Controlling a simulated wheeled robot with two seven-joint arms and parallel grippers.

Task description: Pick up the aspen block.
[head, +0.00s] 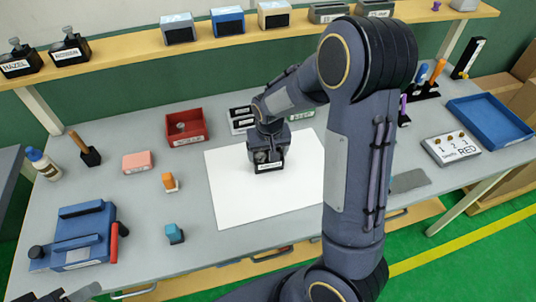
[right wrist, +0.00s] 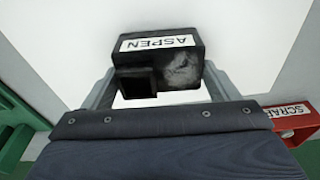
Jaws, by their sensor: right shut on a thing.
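The aspen block is a black block with a white label reading ASPEN (right wrist: 158,43); it also shows in the head view (head: 268,168), over the white sheet (head: 225,200). My right gripper (head: 267,155) is shut on it, with one grey finger on each side in the right wrist view (right wrist: 158,85). The block has a square opening and a pale worn patch on the face towards the wrist camera. I cannot tell whether it touches the sheet. A small part of what looks like my left gripper (head: 82,293) shows at the bottom left edge; its jaws are not clear.
A red bin (head: 172,141), labelled SCRAP in the right wrist view (right wrist: 290,112), stands left of the sheet. A blue vise-like fixture (head: 80,238), a pink block (head: 137,162) and small orange and teal pieces lie left. A blue tray (head: 497,110) is at right. A shelf (head: 130,47) runs behind.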

